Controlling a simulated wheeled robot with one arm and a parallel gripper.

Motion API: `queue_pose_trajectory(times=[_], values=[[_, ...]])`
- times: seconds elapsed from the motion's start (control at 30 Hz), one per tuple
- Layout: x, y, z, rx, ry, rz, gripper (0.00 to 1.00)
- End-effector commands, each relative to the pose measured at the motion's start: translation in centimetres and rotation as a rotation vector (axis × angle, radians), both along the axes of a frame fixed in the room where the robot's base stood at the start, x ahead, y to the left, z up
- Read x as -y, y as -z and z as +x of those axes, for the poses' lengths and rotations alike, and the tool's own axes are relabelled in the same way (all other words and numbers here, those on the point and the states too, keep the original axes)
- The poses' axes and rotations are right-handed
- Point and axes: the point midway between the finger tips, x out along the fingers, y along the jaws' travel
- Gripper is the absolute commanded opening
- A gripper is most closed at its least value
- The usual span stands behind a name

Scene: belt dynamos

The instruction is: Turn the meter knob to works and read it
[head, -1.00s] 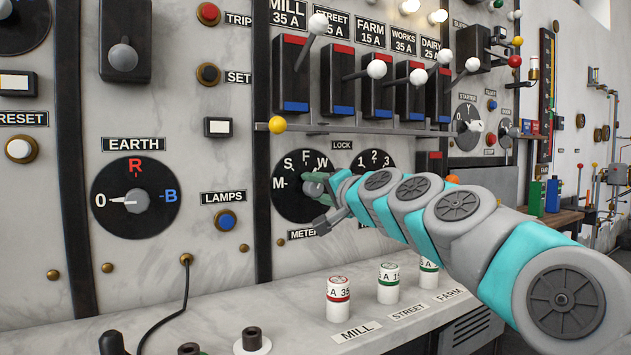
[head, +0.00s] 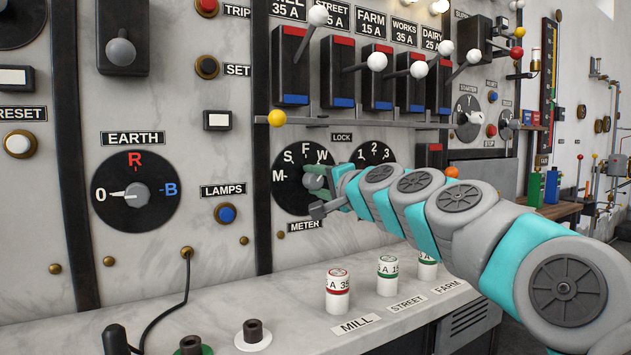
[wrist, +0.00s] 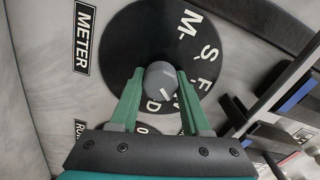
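The meter dial (head: 290,190) is a round black plate with white letters M, S, F and W along its top, above the METER label (head: 305,226). My gripper (head: 318,194) is at the dial and hides its right side in the head view. In the wrist view the grey round meter knob (wrist: 160,80) stands between the two green fingers of my gripper (wrist: 161,76). Narrow gaps seem to show beside the knob, so the fingers look open around it. The knob's white mark points toward the W and D side; the exact letter is hard to tell.
A second dial (head: 374,152) marked 1, 2, 3 sits right of the meter dial, partly behind my arm. A rail (head: 370,124) with a yellow ball runs above, under several lever switches. Fuses (head: 338,290) stand on the ledge below.

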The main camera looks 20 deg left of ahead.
Motion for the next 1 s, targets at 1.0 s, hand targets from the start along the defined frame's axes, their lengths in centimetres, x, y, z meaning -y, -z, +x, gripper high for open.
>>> queue_pose_trajectory(times=[1.0], values=[[3.3,0.0,-2.7,0.001,0.002,0.001,0.76]])
